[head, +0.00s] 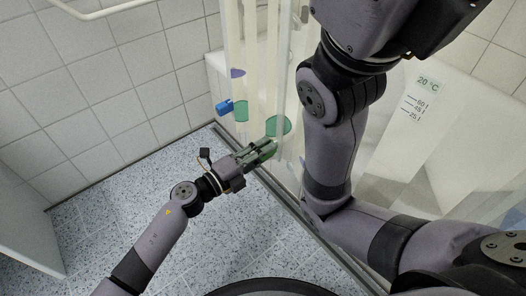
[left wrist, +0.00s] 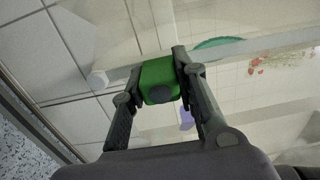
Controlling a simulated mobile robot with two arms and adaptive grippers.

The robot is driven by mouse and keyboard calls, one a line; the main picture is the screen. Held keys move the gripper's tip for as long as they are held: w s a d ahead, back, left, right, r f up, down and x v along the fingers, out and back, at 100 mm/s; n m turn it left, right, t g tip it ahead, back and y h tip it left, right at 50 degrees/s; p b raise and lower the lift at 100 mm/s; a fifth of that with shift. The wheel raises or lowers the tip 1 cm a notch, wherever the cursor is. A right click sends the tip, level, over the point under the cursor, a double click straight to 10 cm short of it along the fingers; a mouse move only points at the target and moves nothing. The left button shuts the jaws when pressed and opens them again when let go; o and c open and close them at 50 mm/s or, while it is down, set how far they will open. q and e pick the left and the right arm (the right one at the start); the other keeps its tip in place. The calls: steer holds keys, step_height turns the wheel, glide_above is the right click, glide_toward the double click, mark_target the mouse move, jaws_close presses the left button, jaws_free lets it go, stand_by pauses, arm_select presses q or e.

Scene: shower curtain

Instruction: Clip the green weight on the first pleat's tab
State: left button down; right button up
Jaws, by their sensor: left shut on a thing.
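My left gripper (head: 262,150) is shut on the green weight (left wrist: 157,70), a small block with a dark round spot, held between both fingertips. Which part is the first pleat's tab is unclear. My right arm crosses the head view, but its gripper is out of the picture.
The white tub (head: 450,105) is behind my right arm. Tiled walls enclose the left side; the speckled floor (head: 110,215) is clear there.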

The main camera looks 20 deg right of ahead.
arm_select(q)
steer(key=shift+d, duration=0.15)
steer(key=shift+w+d, duration=0.15)
steer(key=shift+d, duration=0.1)
steer(key=c, duration=1.2)
jaws_free()
steer(key=o, duration=1.2)
